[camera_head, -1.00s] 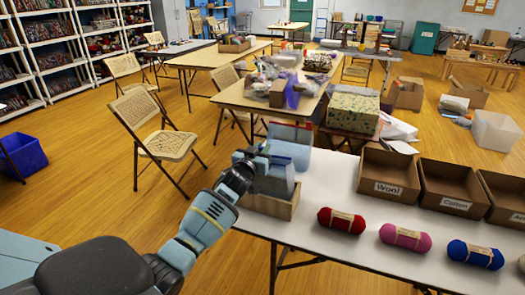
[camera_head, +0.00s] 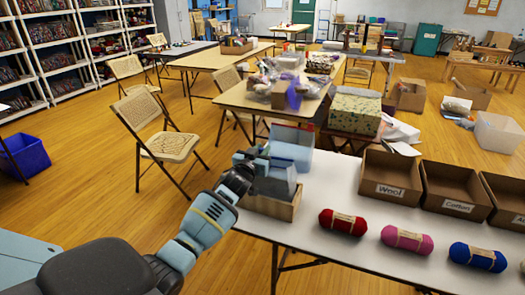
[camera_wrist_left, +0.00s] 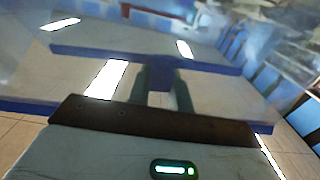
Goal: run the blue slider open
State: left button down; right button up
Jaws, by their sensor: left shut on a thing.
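My left gripper (camera_head: 262,160) reaches over the left end of the white table (camera_head: 330,190). It is at a pale blue, clear-looking bag or case (camera_head: 292,146), which stands by a small open wooden box (camera_head: 275,206). A grey-blue block-like part (camera_head: 275,184) shows in this box, under the gripper. In the left wrist view, my two dark fingers (camera_wrist_left: 161,88) are close together against a see-through surface with blue bands (camera_wrist_left: 210,62). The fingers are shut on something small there. My right gripper is out of view.
Cardboard bins labelled Wool (camera_head: 390,191) and Cotton (camera_head: 457,206) stand along the table's back. Red (camera_head: 342,223), pink (camera_head: 406,240) and blue (camera_head: 477,257) yarn rolls lie in front. A folding chair (camera_head: 168,147) stands to the left. Some tabletop between box and bins is clear.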

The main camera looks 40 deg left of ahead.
pick_arm(q)
jog(key=shift+s+a+f+g, duration=0.2)
jog(key=shift+a+f+g, duration=0.15)
jog(key=shift+f, duration=0.25)
jog(key=c, duration=1.2)
grip_release()
jog(key=shift+a, duration=0.15)
jog(key=shift+c, duration=0.2)
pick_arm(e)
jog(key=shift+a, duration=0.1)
pick_arm(q)
jog(key=shift+r+p+v, duration=0.15)
jog(key=shift+p+v, duration=0.6)
jog(key=shift+v, duration=0.5)
jog(key=shift+r+p+v, duration=0.1)
jog(key=shift+p+v, duration=0.6)
jog(key=shift+v, duration=0.55)
jog(key=p+v, duration=0.1)
jog(key=v, duration=0.2)
jog(key=shift+s+d+f+p, duration=0.1)
jog(key=shift+s+d+p, duration=0.15)
jog(key=shift+s+p, duration=0.05)
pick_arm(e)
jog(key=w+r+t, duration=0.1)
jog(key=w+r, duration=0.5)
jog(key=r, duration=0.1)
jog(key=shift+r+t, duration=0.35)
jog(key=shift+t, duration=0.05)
